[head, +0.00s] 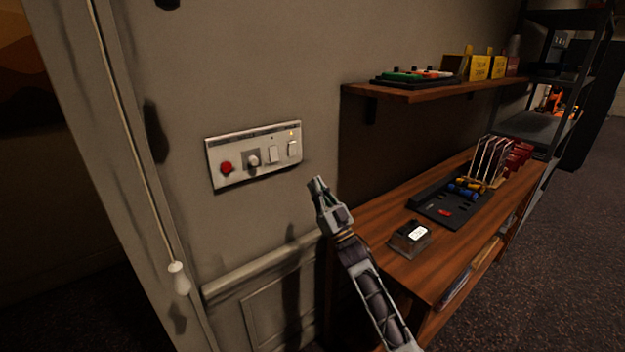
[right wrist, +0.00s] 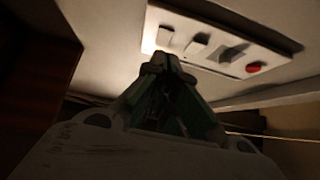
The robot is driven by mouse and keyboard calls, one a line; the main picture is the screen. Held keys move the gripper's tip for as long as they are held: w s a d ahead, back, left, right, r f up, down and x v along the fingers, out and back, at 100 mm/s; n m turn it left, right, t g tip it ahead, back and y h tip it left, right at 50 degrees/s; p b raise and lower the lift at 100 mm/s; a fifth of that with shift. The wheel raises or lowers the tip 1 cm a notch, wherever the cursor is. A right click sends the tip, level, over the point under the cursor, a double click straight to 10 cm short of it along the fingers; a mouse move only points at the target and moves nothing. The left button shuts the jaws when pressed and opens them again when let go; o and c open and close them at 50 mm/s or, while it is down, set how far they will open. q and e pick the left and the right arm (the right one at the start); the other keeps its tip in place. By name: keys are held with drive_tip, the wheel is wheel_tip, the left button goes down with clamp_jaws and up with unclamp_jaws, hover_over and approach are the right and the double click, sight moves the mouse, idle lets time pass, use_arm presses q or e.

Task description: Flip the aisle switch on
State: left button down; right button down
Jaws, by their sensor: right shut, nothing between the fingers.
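A small light glows orange above the right rocker. Labels are too small to read, so I cannot tell which rocker is the aisle switch. My right gripper (head: 318,184) is shut and empty, to the right of and below the panel, apart from it. In the right wrist view the gripper (right wrist: 162,64) points toward the panel's rocker end. My left gripper is not in view.
A wooden desk (head: 380,268) stands right of the panel, with a small dark box (head: 409,238) and a black tray (head: 436,207) on it. A shelf (head: 415,93) sits above. A pull cord with a white handle (head: 179,278) hangs at left. The wall around the panel is clear.

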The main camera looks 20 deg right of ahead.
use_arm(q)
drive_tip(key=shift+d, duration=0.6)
use_arm(e)
drive_tip(key=v, duration=0.3)
drive_tip(key=shift+w+f, duration=0.15)
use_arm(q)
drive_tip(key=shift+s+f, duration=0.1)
